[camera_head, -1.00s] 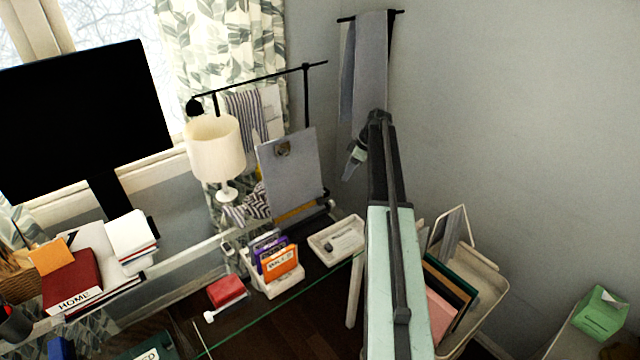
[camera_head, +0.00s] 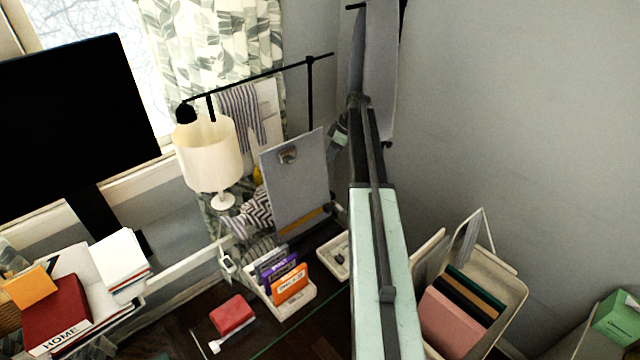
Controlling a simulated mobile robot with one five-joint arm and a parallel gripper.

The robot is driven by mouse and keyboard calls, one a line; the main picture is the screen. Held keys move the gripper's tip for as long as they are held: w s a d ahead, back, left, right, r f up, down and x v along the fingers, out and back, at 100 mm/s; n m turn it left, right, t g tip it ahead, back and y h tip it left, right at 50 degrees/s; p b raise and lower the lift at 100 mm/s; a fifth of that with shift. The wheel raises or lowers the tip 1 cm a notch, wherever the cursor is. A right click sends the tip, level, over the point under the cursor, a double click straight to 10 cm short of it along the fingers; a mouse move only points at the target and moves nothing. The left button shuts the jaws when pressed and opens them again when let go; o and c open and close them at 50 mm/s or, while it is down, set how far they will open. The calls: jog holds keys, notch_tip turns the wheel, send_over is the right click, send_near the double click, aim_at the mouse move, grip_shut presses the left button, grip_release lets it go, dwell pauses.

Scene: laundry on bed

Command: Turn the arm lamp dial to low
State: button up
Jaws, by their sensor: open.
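A black bar with a dark, rounded lamp-like head (camera_head: 186,113) at its left end runs above the white-shaded table lamp (camera_head: 208,155). I cannot tell for sure that this is the arm lamp. No dial can be made out. A small white device (camera_head: 228,264) shows below the table lamp, too small to identify. My arm reaches up the middle of the picture. My gripper (camera_head: 338,134) is at its far end, small and partly hidden by my arm, right of the clipboard and in front of the grey hanging cloth. It looks open, with nothing seen in it.
A grey clipboard (camera_head: 297,185) stands left of my arm. A holder with bright cases (camera_head: 285,280), a red box (camera_head: 232,315) and a shallow tray (camera_head: 332,258) are below it. A bin of folders (camera_head: 505,285) is at right. A monitor (camera_head: 75,125) stands left. The right wall is bare.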

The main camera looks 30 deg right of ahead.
notch_tip(320, 180, down, 9)
jog(key=b, duration=0.8)
jog(key=shift+s+d+b, duration=0.25)
jog(key=shift+s+b, duration=0.05)
jog(key=shift+s, duration=0.1)
jog(key=shift+f, duration=0.15)
jog(key=b+x, duration=0.7)
jog(key=x, duration=0.1)
jog(key=shift+r, duration=0.2)
jog(key=shift+c, duration=0.3)
